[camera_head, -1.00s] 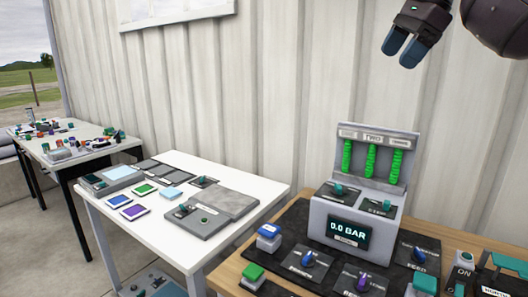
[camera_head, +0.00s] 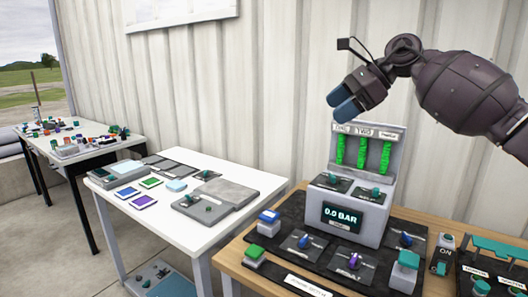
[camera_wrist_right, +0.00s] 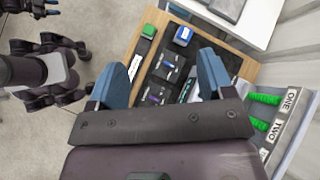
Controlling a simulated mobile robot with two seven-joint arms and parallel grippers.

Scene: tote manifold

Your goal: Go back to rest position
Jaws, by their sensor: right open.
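My right gripper (camera_head: 345,104) is in the air above and in front of the grey manifold box at the top right of the head view. Its blue fingertips are apart and empty; in the right wrist view the open fingers (camera_wrist_right: 160,80) show nothing between them in their grip. The manifold box (camera_head: 368,205) stands on the wooden table, with green columns (camera_head: 362,153) and a display (camera_head: 342,216) reading 0.0 BAR. My left gripper is not in the head view; a dark gripper-like part of my body shows at the upper left of the right wrist view.
The wooden table (camera_head: 232,268) carries a dark panel with a green button (camera_head: 254,252), a blue button (camera_head: 269,216) and several knobs. A white table (camera_head: 215,233) with flat panels stands left of it. Another cluttered table (camera_head: 96,150) is farther back. The ribbed wall (camera_head: 280,80) is behind.

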